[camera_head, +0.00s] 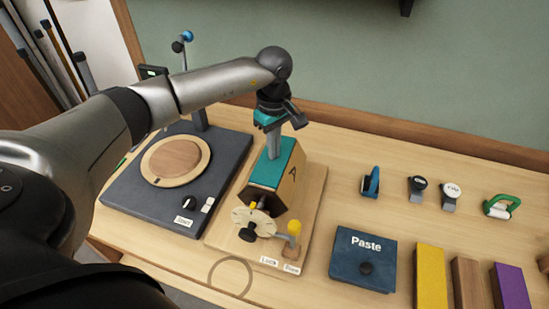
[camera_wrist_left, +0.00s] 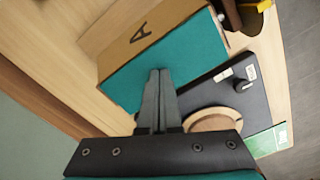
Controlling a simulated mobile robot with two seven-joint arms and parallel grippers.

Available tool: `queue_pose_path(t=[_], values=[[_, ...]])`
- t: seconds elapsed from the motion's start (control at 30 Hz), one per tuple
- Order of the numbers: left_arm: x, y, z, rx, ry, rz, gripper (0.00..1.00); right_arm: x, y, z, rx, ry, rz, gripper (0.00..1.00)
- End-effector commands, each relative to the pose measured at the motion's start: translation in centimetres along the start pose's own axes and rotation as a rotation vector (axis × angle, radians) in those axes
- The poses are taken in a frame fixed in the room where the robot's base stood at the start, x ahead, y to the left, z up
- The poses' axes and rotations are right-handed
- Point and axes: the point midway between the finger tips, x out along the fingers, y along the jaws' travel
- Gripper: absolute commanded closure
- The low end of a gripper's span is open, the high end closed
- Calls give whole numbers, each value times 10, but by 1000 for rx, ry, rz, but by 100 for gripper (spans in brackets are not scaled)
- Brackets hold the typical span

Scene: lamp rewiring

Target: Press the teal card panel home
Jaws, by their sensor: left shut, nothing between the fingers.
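The teal card panel (camera_head: 268,172) lies on a slanted face of the wooden block marked A (camera_head: 292,184), which stands on a wooden base in the head view. In the left wrist view the teal panel (camera_wrist_left: 200,62) fills the face beside the cardboard-coloured side with the letter A (camera_wrist_left: 140,32). My left gripper (camera_head: 273,155) is shut and empty, its fingertips at the panel's upper part; it also shows in the left wrist view (camera_wrist_left: 158,75). The tips look to be touching the panel or very close. My right gripper is not in view.
A dark turntable unit (camera_head: 123,190) stands left of the block. A blue Paste box (camera_head: 362,262), coloured bars (camera_head: 430,275) and small tools (camera_head: 371,182) lie to the right.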

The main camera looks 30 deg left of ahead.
Motion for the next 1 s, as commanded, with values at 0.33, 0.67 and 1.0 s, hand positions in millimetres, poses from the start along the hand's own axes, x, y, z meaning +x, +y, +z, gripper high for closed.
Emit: queue_pose_path(t=[0.33,0.67,1.0], values=[[5,0,0,0,0,-1,100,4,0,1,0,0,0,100],[6,-1,0,0,0,-3,100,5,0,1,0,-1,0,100],[8,-2,0,0,-1,-6,100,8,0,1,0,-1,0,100]])
